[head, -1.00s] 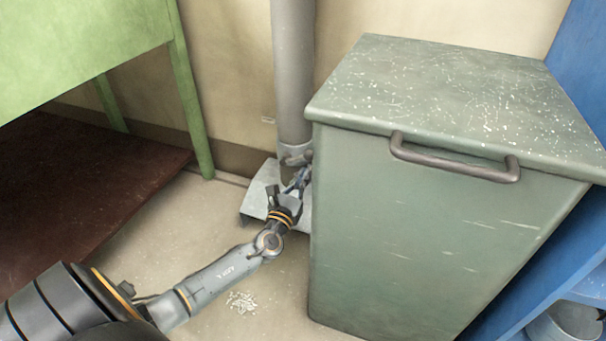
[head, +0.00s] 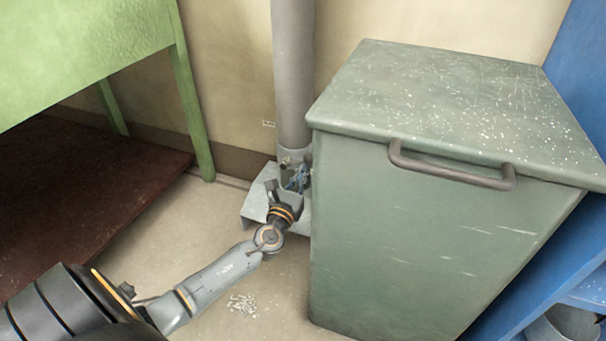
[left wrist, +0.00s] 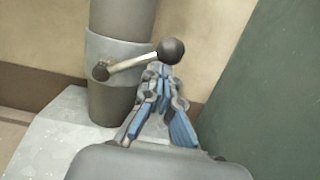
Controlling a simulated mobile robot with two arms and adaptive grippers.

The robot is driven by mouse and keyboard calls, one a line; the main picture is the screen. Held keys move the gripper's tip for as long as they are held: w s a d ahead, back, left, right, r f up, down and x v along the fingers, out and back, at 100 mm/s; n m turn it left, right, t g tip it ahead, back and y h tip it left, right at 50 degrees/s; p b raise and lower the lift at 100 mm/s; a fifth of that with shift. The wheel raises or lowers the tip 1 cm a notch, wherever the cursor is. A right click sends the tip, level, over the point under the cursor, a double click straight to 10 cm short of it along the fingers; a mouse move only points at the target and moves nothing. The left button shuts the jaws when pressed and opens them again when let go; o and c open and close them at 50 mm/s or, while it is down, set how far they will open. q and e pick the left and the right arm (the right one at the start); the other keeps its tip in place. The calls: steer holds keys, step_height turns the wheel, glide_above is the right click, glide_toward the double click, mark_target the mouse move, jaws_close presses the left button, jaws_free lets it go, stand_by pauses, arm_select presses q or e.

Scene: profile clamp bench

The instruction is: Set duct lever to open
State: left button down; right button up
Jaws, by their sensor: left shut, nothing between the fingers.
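The duct lever (left wrist: 132,62) is a pale metal rod on the collar (left wrist: 120,55) of a grey vertical duct pipe (head: 293,70). In the left wrist view it runs from a dark pivot at left, slightly up and right, to a black ball knob (left wrist: 172,50). My left gripper (head: 299,176) is at the foot of the pipe. Its blue-padded fingers (left wrist: 165,78) are shut and empty, tips just below the knob; whether they touch it I cannot tell. In the head view the lever is small and partly hidden by the gripper. My right gripper is not in view.
A large green-grey bin (head: 410,220) with a handle (head: 450,170) stands close to the right of the pipe. A metal plate (head: 255,200) lies at the pipe's base. A green table (head: 190,110) stands left. White scraps (head: 242,304) lie on open floor.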

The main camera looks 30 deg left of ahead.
mark_target(296, 162)
arm_select(q)
steer(key=shift+r+n, duration=0.35)
steer(key=shift+n, duration=0.15)
steer(key=r+n, duration=0.1)
steer(key=n, duration=0.1)
steer(key=a+n+p, duration=0.1)
steer(key=r+n+y, duration=0.1)
steer(key=n, duration=0.1)
steer(key=shift+s+a+r+n+g, duration=0.2)
steer(key=shift+a+r+n+g, duration=0.1)
steer(key=shift+a+r, duration=0.05)
steer(key=shift+s+a+r+n+g+y+p, duration=0.15)
steer(key=shift+a+r+n+p, duration=0.2)
steer(key=shift+n, duration=0.65)
steer(key=shift+s+a+r+n+g+y+p, duration=0.15)
steer(key=shift+a+n+p, duration=0.3)
steer(key=shift+n, duration=0.55)
steer(key=shift+a+r+n+y+p, duration=0.1)
steer(key=shift+a+r+n+p, duration=0.2)
steer(key=shift+a+n, duration=0.5)
steer(key=shift+d, duration=0.2)
steer(key=shift+f, duration=0.15)
